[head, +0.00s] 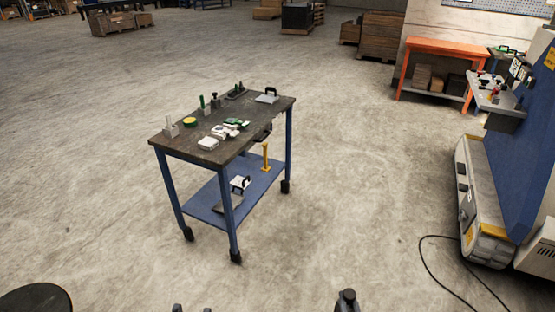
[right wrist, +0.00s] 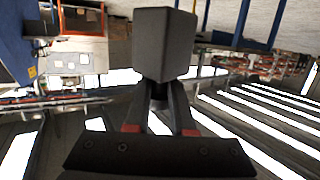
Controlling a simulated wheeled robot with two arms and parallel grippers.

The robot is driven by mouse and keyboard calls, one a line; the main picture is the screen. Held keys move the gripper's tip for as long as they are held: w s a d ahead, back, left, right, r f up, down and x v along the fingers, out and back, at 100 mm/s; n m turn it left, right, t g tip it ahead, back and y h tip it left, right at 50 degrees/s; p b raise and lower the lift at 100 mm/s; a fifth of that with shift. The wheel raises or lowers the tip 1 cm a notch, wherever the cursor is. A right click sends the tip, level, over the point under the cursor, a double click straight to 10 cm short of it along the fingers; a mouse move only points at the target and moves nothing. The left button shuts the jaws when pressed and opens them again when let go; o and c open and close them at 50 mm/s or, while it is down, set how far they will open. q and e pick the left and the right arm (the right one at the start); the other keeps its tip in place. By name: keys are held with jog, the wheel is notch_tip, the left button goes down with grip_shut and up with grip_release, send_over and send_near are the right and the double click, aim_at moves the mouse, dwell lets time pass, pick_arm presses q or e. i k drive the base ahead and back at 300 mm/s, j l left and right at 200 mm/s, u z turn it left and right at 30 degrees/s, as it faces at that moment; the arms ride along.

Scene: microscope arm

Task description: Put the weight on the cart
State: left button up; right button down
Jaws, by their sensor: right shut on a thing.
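The cart (head: 218,160) stands left of centre in the head view, with a dark top and a blue lower shelf. In the right wrist view, my right gripper (right wrist: 160,95) is shut on a dark grey block, the weight (right wrist: 165,45). In the head view, the right gripper (head: 347,301) shows at the bottom edge, low and in front of the cart, apart from it. Two grey tips of my left gripper (head: 192,309) show at the bottom edge, spaced apart with nothing seen between them.
The cart top holds several small items, including a white device (head: 208,143) and a yellow-green roll (head: 190,122). A yellow post (head: 266,157) stands on the lower shelf. A blue and white machine (head: 500,180) and a floor cable (head: 440,262) are at right. Bare floor surrounds the cart.

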aim_at(262, 114)
jog(key=i+j+u, duration=0.1)
jog(key=i+u, duration=0.15)
jog(key=i, duration=0.4)
jog(key=i+u, duration=0.3)
jog(key=i, duration=0.3)
jog(key=i+l+u, duration=0.25)
jog(key=i, duration=0.4)
